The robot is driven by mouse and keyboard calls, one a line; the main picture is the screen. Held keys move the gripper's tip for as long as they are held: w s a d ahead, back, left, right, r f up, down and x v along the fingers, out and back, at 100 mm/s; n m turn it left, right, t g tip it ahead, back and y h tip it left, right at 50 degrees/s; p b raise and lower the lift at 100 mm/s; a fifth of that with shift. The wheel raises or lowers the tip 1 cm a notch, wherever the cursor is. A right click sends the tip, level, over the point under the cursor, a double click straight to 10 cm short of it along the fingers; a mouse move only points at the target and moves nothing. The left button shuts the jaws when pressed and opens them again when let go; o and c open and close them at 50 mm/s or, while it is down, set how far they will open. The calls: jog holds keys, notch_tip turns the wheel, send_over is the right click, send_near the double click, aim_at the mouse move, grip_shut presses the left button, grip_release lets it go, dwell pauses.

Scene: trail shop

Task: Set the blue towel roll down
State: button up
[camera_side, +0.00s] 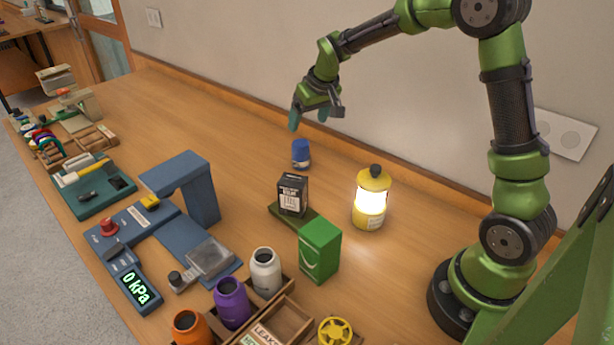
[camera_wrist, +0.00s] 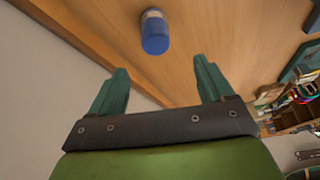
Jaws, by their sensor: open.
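The blue towel roll (camera_side: 300,152) stands upright on the wooden table near the back wall, with a pale band around its lower part. In the wrist view the roll (camera_wrist: 154,34) shows beyond the fingertips, apart from them. My gripper (camera_side: 309,116) is above the roll in the side view, with clear space between. Its two teal fingers are spread with nothing between them, as the wrist view of my gripper (camera_wrist: 161,80) also shows.
A lit yellow lantern (camera_side: 371,200), a dark labelled box (camera_side: 292,194) and a green box (camera_side: 319,250) stand nearby. A blue press (camera_side: 185,185) with a gauge is at left. Bottles sit in a wooden crate (camera_side: 290,318) in front. The table left of the roll is clear.

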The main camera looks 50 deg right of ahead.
jog(key=s+a+r+t+y, duration=0.1)
jog(key=s+a+r, duration=0.3)
jog(key=s+r, duration=0.15)
jog(key=s+a+r+t, duration=0.1)
jog(key=s+a+r, duration=0.3)
jog(key=s, duration=0.3)
jog(key=s+a+m+y, duration=0.1)
jog(key=s+a, duration=0.4)
jog(key=s, duration=0.8)
jog(key=shift+a+t+y, duration=0.2)
jog(key=shift+t+y, duration=0.2)
jog(key=shift+y, duration=0.1)
